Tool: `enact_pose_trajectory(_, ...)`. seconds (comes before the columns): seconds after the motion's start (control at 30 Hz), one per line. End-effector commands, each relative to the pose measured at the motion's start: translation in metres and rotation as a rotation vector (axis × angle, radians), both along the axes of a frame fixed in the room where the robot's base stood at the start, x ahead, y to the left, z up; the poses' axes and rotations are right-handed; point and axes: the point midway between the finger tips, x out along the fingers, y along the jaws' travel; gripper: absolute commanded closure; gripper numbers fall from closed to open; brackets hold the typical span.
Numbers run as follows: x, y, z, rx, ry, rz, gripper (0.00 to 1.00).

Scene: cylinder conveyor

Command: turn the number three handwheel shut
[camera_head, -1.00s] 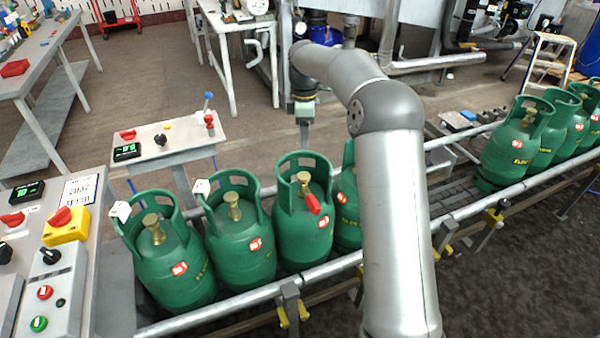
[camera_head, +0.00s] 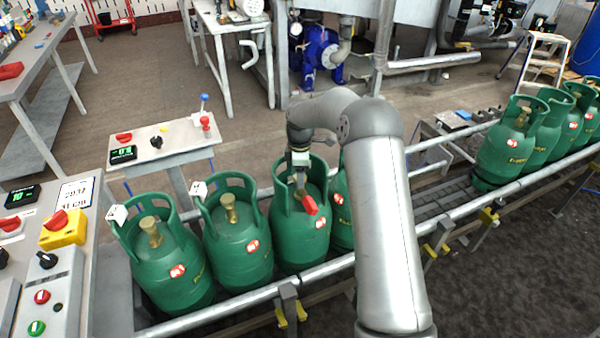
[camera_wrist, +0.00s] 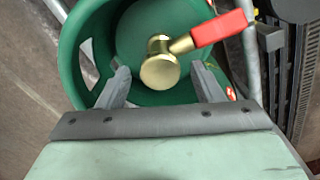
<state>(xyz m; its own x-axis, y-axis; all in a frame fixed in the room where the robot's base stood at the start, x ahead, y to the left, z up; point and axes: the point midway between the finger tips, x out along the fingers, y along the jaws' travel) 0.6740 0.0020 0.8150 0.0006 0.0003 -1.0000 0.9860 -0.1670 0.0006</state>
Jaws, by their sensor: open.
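The third cylinder from the left (camera_head: 311,245) is green, with a collar around a brass valve. In the wrist view its round brass knob (camera_wrist: 160,70) stands inside the collar, with a red part (camera_wrist: 222,29) sticking out to the upper right. The red part also shows in the head view (camera_head: 310,205). My gripper (camera_wrist: 160,82) is open, with one finger on each side of the knob and gaps visible on both sides. In the head view my gripper (camera_head: 300,182) reaches down into the collar from above and hides much of the valve. I cannot read any cylinder number.
Two green cylinders (camera_head: 163,255) (camera_head: 237,235) stand to the left, and another (camera_head: 341,208) is partly hidden behind my arm. Several more (camera_head: 505,145) stand further right. A conveyor rail (camera_head: 245,300) runs along the front. A small control stand (camera_head: 165,145) is behind.

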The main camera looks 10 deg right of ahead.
Motion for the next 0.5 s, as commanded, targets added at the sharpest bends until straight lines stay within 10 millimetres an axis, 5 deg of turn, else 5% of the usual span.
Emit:
enact_pose_trajectory(0.17,-0.0001,0.0000,0.0001,0.000,0.000,0.000,0.42)
enact_pose_trajectory(0.3,-0.0001,0.0000,0.0002,0.000,0.000,0.000,0.81)
enact_pose_trajectory(0.33,-0.0001,0.0000,0.0002,0.000,0.000,0.000,0.84)
enact_pose_trajectory(0.5,-0.0001,0.0000,0.0004,0.000,0.000,-0.003,0.84)
